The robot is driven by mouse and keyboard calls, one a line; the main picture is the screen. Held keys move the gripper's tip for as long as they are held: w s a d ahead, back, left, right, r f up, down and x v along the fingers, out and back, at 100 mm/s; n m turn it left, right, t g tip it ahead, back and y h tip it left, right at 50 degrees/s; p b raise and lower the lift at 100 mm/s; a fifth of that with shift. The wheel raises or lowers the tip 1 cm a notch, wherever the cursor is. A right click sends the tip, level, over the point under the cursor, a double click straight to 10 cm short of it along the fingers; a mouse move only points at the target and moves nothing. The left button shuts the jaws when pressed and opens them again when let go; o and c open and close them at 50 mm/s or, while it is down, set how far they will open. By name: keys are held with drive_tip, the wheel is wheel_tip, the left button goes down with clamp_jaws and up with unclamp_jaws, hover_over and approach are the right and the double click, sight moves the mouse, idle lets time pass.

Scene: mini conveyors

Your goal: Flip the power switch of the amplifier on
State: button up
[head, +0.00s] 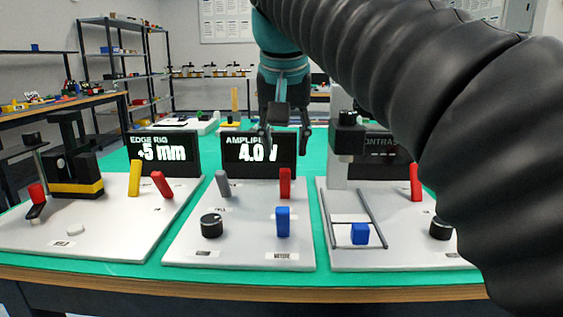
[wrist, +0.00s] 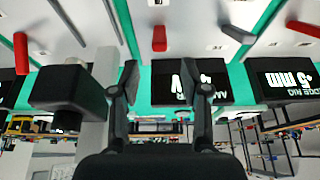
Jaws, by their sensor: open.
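The amplifier is the middle grey panel (head: 188,252). Its black display (head: 258,168) reads 4.0 V in the head view. On it stand a grey lever (head: 223,184), a red lever (head: 285,184), a blue lever (head: 283,221) and a black knob (head: 211,225). The small labels are too blurred to tell which is the power switch. My gripper (head: 287,143) is open and empty, in front of the display and above the red lever. The wrist view is upside down; there the red lever (wrist: 159,38) lies beyond my fingertips (wrist: 157,72), apart from them.
Left is the Edge Rig panel (head: 110,243) with yellow and red levers. Right is another panel (head: 400,262) with a blue block (head: 360,233), rails and a red lever (head: 416,183). A black-headed post (head: 347,135) stands close right of my gripper. Narrow green gaps separate the panels.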

sight(287, 171)
drive_tip(key=shift+v, duration=1)
drive_tip(key=shift+r, duration=0.1)
drive_tip(key=c, duration=0.3)
drive_tip(key=w+p, duration=0.1)
drive_tip(key=w+r+p, duration=0.1)
drive_tip(key=p, duration=0.1)
drive_tip(key=shift+w+d+r, duration=0.25)
drive_tip(key=shift+w+d, duration=0.05)
drive_tip(key=shift+d, duration=0.05)
clamp_jaws()
drive_tip(key=w+r+g+p, duration=0.2)
drive_tip(key=w+r+p, duration=0.1)
drive_tip(key=w+p, duration=0.3)
drive_tip(key=shift+g, duration=0.4)
wheel_tip(287, 171, down, 9)
drive_tip(key=b, duration=0.4)
drive_tip(key=shift+w+d+f, duration=0.1)
drive_tip(key=shift+f, duration=0.05)
drive_tip(key=s, duration=0.1)
drive_tip(key=s+f+b, duration=0.1)
drive_tip(key=shift+s+f, duration=0.2)
drive_tip(key=shift+s, duration=0.05)
drive_tip(key=shift+s+a+f, duration=0.2)
drive_tip(key=shift+s, duration=0.3)
